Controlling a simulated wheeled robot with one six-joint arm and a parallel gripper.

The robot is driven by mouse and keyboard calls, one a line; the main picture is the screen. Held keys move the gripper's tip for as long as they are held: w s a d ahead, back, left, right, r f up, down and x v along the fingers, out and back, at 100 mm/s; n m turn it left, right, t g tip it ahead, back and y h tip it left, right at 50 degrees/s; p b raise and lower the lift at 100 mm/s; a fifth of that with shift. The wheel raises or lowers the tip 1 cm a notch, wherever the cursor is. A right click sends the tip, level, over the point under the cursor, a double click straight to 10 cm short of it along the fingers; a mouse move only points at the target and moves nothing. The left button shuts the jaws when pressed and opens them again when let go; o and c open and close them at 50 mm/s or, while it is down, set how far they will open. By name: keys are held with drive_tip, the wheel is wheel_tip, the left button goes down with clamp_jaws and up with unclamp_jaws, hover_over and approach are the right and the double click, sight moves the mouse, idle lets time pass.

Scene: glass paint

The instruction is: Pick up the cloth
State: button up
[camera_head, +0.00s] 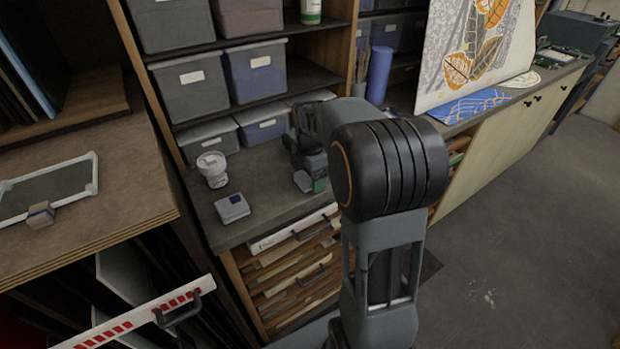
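No cloth can be made out with certainty. A blue patterned sheet (468,105), which may be cloth or paper, lies flat on the right counter below a leaf-patterned panel. A small grey, blue-topped item (232,208) lies on the middle counter; its material is unclear. My gripper (313,181) points down over the middle counter, right of that item and apart from it. A small greenish patch shows at its fingertips; I cannot tell whether it is held. My own arm partly hides the gripper and the counter behind it.
A white tub (213,169) stands behind the grey item. Grey bins (190,84) fill the shelves above. A framed dark panel (48,190) and a small beige block (41,214) lie on the left bench. Drawers stand below the counter; the floor at right is clear.

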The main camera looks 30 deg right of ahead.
drive_tip(key=c, duration=0.7)
drive_tip(key=shift+r, duration=0.1)
drive_tip(key=shift+r, duration=0.55)
drive_tip(key=shift+s+a+r+b, duration=0.35)
drive_tip(key=shift+s+a+r, duration=0.25)
drive_tip(key=shift+s+r, duration=1.5)
drive_tip(key=shift+s+a+r+b, duration=0.35)
drive_tip(key=shift+s+a+r, duration=0.3)
drive_tip(key=shift+s+r, duration=1.5)
drive_tip(key=shift+s+a+r+b, duration=0.35)
drive_tip(key=shift+s+a+r, duration=0.25)
drive_tip(key=shift+s+r, duration=1.5)
drive_tip(key=shift+s+f, duration=0.45)
drive_tip(key=shift+f, duration=0.05)
